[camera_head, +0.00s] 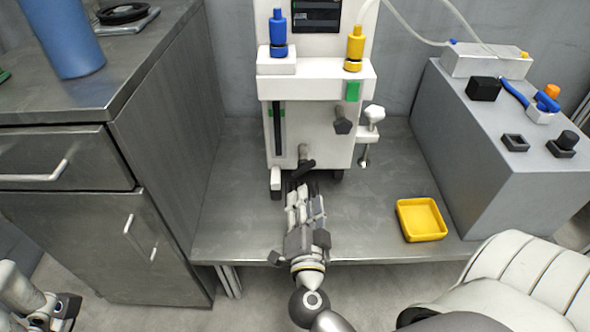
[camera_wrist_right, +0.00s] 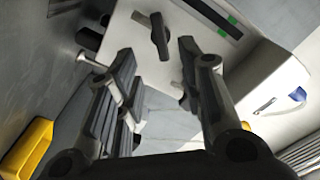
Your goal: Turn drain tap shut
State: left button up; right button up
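The drain tap (camera_head: 297,171) is a dark lever on a short grey stem, low on the front of the white machine (camera_head: 330,133). In the right wrist view the tap's dark handle (camera_wrist_right: 160,37) shows against the white panel, just beyond the gap between my fingertips. My right gripper (camera_head: 304,190) points at the tap from the front; in its wrist view the fingers (camera_wrist_right: 156,58) are apart with nothing between them. Contact with the tap is not visible. My left gripper (camera_head: 66,308) is at the lower left, away from the machine, partly cut off by the frame.
A yellow tray (camera_head: 422,219) lies on the metal bench (camera_head: 230,220) to the right of my right gripper. A grey block (camera_head: 480,150) with several fittings stands at the right. A steel cabinet (camera_head: 160,110) borders the left. Blue (camera_head: 278,33) and yellow (camera_head: 355,48) bottles top the machine.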

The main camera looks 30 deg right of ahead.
aim_at(304, 171)
jog(key=b+x, duration=0.2)
jog(key=x, duration=0.7)
jog(key=shift+w+d, duration=0.15)
jog(key=shift+w, duration=0.2)
jog(key=shift+c, duration=0.3)
jog(key=c, duration=0.7)
